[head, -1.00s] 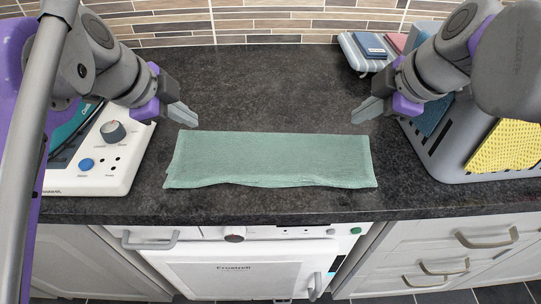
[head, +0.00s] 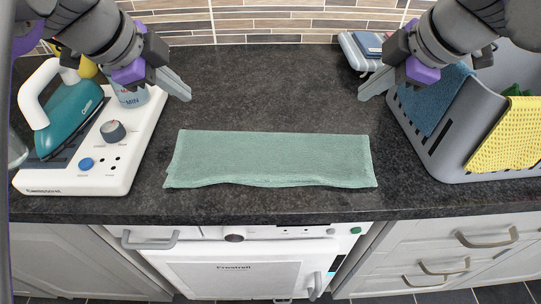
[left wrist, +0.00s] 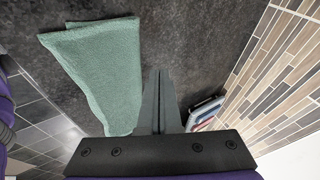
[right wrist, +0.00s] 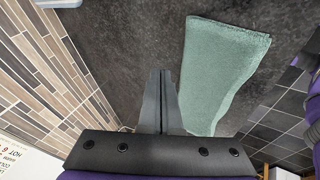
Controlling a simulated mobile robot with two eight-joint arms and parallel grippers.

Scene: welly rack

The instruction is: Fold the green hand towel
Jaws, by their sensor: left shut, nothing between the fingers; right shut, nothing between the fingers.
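The green hand towel (head: 270,160) lies on the dark countertop as a long, flat, folded strip, its near edge slightly wavy. It also shows in the left wrist view (left wrist: 105,65) and in the right wrist view (right wrist: 222,65). My left gripper (head: 186,95) is above the counter behind the towel's left end, shut and empty, apart from it. Its fingers are closed together in the left wrist view (left wrist: 158,85). My right gripper (head: 363,95) is above the counter behind the towel's right end, also shut and empty. Its closed fingers show in the right wrist view (right wrist: 162,85).
A steam iron (head: 70,118) stands on a white base (head: 120,160) at the left. A grey basket (head: 455,150) with a blue cloth (head: 432,100) and a yellow cloth (head: 507,135) over its rim stands at the right. The counter behind the towel is clear to the tiled wall (head: 270,22).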

